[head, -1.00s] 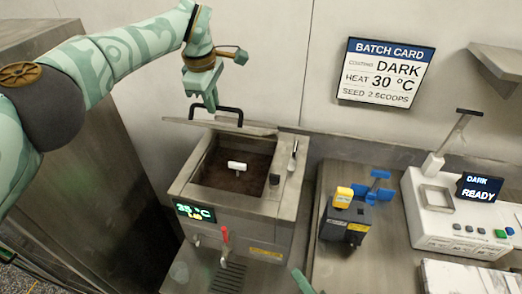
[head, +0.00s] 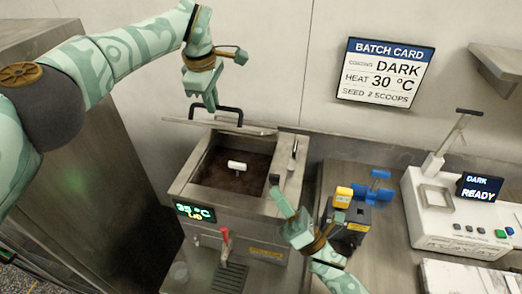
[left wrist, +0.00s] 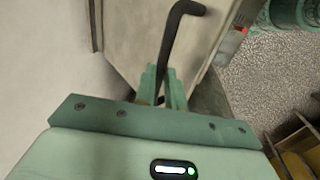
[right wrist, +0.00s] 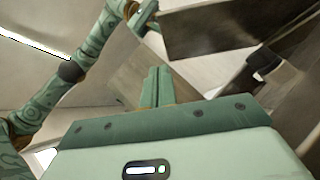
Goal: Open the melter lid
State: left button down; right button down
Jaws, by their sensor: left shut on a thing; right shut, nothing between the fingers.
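The melter (head: 245,218) is a steel tank with dark brown chocolate showing in its open top. Its lid (head: 175,122) is raised at the back, seen nearly edge-on, with a black bar handle (head: 240,112). My right gripper (head: 278,193) is shut and empty by the melter's front right rim. It also shows shut in the right wrist view (right wrist: 154,75).
A white piece (head: 237,165) shows inside the tank. A red-handled tap (head: 225,238) is on the front. Right of the melter stand a black-and-yellow device (head: 357,213), a blue item (head: 378,187) and a white machine (head: 440,222). The batch card (head: 385,72) hangs on the wall.

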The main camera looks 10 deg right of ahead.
pick_arm(q)
jog(key=shift+f, duration=0.25)
pick_arm(e)
jog(key=d+r+x, duration=0.1)
jog(key=d+x, duration=0.1)
jog(key=x, duration=0.9)
jog(key=shift+w+r, duration=0.2)
jog(key=shift+r, duration=0.05)
jog(key=shift+d, duration=0.1)
pick_arm(q)
jog(key=shift+d, duration=0.2)
pick_arm(e)
jog(key=shift+w+d+r, duration=0.25)
jog(key=shift+w+r, duration=0.1)
jog(key=shift+r, duration=0.15)
jog(key=shift+w+d+r, duration=0.2)
jog(key=shift+w+r, duration=0.15)
jog(key=shift+r, duration=0.15)
pick_arm(q)
jog(key=c, duration=1.6)
grip_release()
jog(key=shift+f, duration=0.1)
jog(key=shift+o, duration=0.6)
jog(key=shift+w, duration=0.2)
pick_arm(e)
jog(key=shift+w+f, duration=0.1)
jog(key=shift+f, duration=0.05)
